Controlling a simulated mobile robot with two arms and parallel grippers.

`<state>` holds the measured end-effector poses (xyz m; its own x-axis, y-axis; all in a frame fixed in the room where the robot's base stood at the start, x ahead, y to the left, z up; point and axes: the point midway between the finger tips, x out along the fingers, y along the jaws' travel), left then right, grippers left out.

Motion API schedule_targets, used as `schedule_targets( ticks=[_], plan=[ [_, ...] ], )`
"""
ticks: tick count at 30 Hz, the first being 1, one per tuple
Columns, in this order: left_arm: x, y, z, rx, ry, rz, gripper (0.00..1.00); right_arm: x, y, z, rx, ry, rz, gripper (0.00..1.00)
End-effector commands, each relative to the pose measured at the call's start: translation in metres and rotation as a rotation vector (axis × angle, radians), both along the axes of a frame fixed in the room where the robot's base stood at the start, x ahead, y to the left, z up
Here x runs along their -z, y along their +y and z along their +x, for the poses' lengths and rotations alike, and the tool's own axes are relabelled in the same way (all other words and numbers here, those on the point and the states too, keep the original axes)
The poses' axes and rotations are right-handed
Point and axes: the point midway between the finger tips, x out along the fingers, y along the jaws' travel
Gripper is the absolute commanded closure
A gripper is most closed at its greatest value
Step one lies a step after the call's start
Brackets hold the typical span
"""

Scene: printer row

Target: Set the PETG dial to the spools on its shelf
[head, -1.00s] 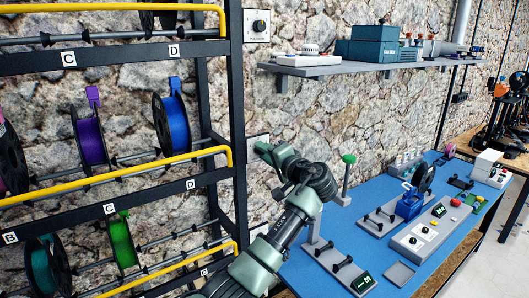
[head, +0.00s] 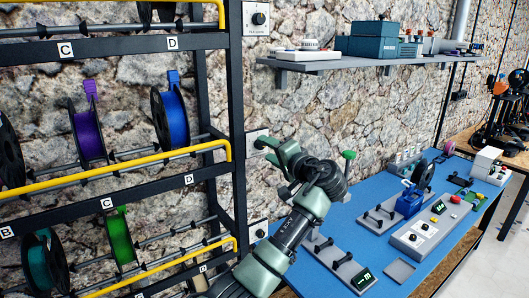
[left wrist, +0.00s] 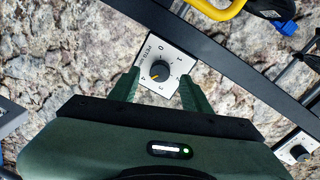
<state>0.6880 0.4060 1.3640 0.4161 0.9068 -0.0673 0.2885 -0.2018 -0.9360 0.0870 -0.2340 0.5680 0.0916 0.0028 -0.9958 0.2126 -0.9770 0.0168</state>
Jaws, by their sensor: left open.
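A white dial plate (head: 251,137) is on the wall right of the rack's middle shelf. In the left wrist view, its dark knob (left wrist: 160,70) sits among printed numbers 0 to 4. My left gripper (head: 268,148) is open in front of this plate. In the left wrist view its fingers (left wrist: 157,80) stand either side of the knob, apparently not closed on it. The middle shelf shows a blue spool (head: 173,118), a purple spool (head: 88,135) and a dark-flanged spool (head: 9,155) cut by the left edge.
Similar dials are above (head: 259,18) and below (head: 257,231). The lower shelf holds green (head: 121,240) and teal (head: 42,262) spools. A wall shelf (head: 300,66) with boxes and a blue bench (head: 365,236) with devices are to the right. The black rack post (head: 237,110) stands close beside my gripper.

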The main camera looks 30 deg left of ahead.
Motion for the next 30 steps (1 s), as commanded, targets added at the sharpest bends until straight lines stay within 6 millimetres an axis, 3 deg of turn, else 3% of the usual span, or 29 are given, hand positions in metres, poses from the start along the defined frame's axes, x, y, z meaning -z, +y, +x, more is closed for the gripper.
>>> schedule_targets(
  ticks=[3, 10, 26, 30],
  plan=[
    [0.004, -0.021, -0.008, 0.003, -0.002, -0.001, 0.52, 0.017, 0.000, 0.000, 0.000, 0.000, 0.000, 0.52],
    [-0.001, -0.044, -0.019, 0.001, -0.001, 0.000, 0.52, 0.027, 0.000, 0.000, 0.000, 0.000, 0.000, 0.52],
    [-0.003, -0.046, -0.021, 0.000, 0.001, 0.001, 0.52, 0.026, 0.000, 0.000, 0.000, 0.000, 0.000, 0.52],
    [0.016, -0.047, -0.014, 0.020, 0.028, -0.001, 0.52, 0.028, 0.000, 0.000, 0.000, 0.000, 0.000, 0.52]
  ],
)
